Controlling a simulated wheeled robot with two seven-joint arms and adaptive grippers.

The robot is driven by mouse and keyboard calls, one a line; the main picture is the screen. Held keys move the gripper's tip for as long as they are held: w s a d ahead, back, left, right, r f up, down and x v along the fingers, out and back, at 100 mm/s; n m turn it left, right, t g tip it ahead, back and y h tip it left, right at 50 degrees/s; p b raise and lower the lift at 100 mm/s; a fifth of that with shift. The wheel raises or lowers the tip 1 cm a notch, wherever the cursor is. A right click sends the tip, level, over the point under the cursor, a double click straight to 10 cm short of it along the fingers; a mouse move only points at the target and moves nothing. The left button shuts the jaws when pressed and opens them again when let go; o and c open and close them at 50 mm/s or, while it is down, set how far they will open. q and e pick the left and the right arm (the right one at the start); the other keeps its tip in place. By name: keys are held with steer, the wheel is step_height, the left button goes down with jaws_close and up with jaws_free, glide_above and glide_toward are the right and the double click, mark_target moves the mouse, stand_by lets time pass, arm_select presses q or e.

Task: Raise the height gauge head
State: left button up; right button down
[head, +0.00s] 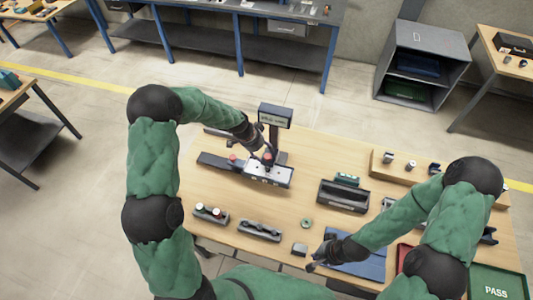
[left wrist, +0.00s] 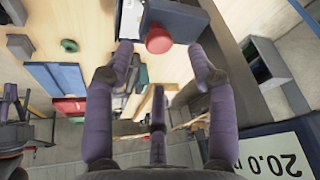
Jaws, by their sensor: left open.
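The height gauge (head: 275,115) stands on the wooden table with a dark display on an upright post. Its display (left wrist: 270,155) shows upside down at the lower right in the left wrist view and reads about 20.0. A red knob (head: 268,157) sits low by the post; it also shows as a red knob (left wrist: 158,40) in the left wrist view. My left gripper (head: 261,149) is open at this knob, with its fingertips (left wrist: 162,52) apart on either side of it. Contact cannot be told. My right gripper (head: 318,263) is low over the table's front; its finger state is unclear.
A second red knob (head: 233,157) is left of the gauge. A black tray (head: 343,195), a green ring (head: 306,222), a small grey block (head: 299,249) and holders with small parts (head: 260,231) lie nearby. A blue mat (head: 365,257) and green PASS tray (head: 495,282) are at right.

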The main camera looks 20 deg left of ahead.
mark_target(267, 156)
arm_select(q)
steer(key=shift+p+x, duration=0.4)
steer(key=shift+x, duration=2)
steer(key=shift+r, duration=0.1)
jaws_close()
